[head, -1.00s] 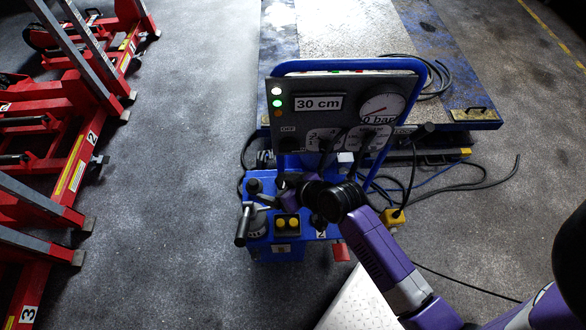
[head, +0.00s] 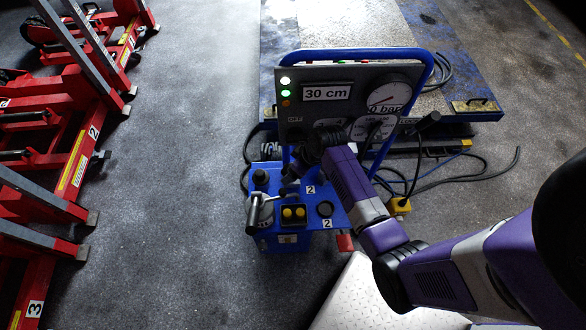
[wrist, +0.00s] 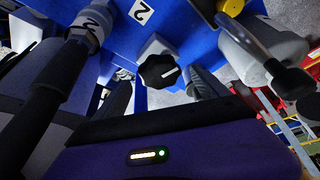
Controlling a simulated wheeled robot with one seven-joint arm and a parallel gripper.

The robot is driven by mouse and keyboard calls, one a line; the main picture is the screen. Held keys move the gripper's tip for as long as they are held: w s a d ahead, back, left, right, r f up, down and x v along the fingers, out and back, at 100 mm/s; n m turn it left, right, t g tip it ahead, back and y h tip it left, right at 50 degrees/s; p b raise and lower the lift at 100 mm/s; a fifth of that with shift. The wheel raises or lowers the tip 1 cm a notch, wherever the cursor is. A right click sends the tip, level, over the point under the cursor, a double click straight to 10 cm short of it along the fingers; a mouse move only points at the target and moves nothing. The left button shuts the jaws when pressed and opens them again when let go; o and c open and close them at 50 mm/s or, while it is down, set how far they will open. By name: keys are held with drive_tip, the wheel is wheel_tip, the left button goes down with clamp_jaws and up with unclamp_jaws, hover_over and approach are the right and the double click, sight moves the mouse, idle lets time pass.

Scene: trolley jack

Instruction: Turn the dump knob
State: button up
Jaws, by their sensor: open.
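A black lobed knob with a white pointer line (wrist: 160,70) is in the upper middle of the wrist view, on the blue unit. I take it as the dump knob; its label is not readable. In the head view a black knob (head: 260,177) stands at the upper left of the blue box, probably the same one. My gripper (head: 288,180) is low over that box, just right of this knob, partly hidden by my wrist. In the wrist view the dark fingers of my gripper (wrist: 160,92) are apart, one on each side of the knob's lower part. Contact cannot be told.
The upright panel (head: 300,115) with gauges and a blue tube frame (head: 430,70) rises behind my wrist. Red jacks (head: 70,180) stand left; cables (head: 480,175) lie on the floor at right.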

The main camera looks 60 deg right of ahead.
drive_tip(key=shift+x, duration=0.9)
drive_tip(key=c, duration=1.4)
drive_tip(key=shift+o, duration=0.2)
